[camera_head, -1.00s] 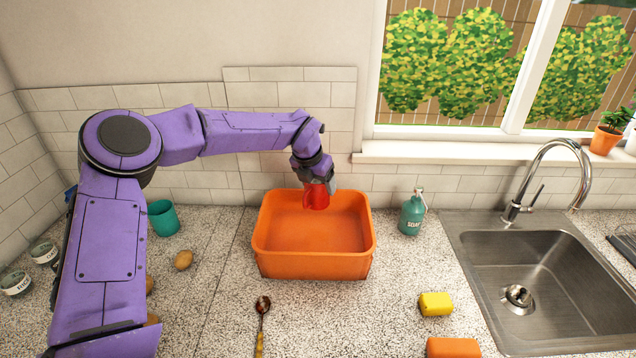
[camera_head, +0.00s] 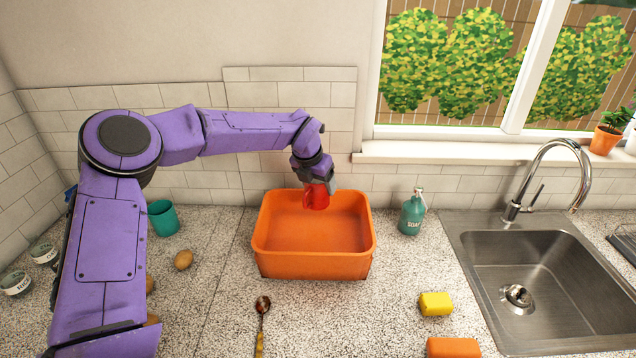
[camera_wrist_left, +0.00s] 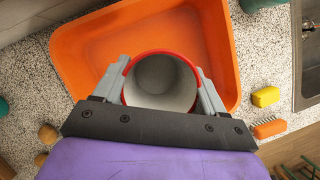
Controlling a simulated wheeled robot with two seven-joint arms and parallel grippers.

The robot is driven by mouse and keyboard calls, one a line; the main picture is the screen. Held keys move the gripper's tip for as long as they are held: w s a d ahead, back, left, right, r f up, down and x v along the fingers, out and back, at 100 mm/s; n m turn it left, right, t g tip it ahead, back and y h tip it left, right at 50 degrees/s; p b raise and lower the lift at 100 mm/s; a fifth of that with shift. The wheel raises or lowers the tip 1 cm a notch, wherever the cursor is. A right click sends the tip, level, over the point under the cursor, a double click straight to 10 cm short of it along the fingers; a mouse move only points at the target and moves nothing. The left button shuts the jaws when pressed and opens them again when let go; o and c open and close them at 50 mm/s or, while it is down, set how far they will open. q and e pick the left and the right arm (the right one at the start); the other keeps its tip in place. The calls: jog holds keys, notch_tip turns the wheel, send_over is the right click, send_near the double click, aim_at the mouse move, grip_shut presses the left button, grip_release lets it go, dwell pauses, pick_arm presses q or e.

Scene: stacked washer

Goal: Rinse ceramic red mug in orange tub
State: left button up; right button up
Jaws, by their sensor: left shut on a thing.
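The red mug (camera_head: 316,196) is held by my left gripper (camera_head: 313,182) over the back part of the orange tub (camera_head: 313,266). In the left wrist view the gripper (camera_wrist_left: 162,85) has one finger on each side of the mug (camera_wrist_left: 160,82). The mug's rim is red, its inside is pale, and it looks empty. The orange tub (camera_wrist_left: 82,50) lies beneath it in that view. I cannot tell whether the mug touches the tub's floor. My right gripper is not in view.
A teal cup (camera_head: 163,218) and a potato (camera_head: 183,260) stand left of the tub. A soap bottle (camera_head: 412,213), a yellow sponge (camera_head: 436,304) and the sink (camera_head: 545,285) are to the right. A spoon (camera_head: 261,325) lies in front. The tiled wall (camera_head: 270,94) is close behind.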

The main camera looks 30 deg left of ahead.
pick_arm(q)
notch_tip(320, 180, up, 3)
jog(key=shift+f+p, duration=0.2)
jog(key=shift+p, duration=0.3)
jog(key=shift+r, duration=0.75)
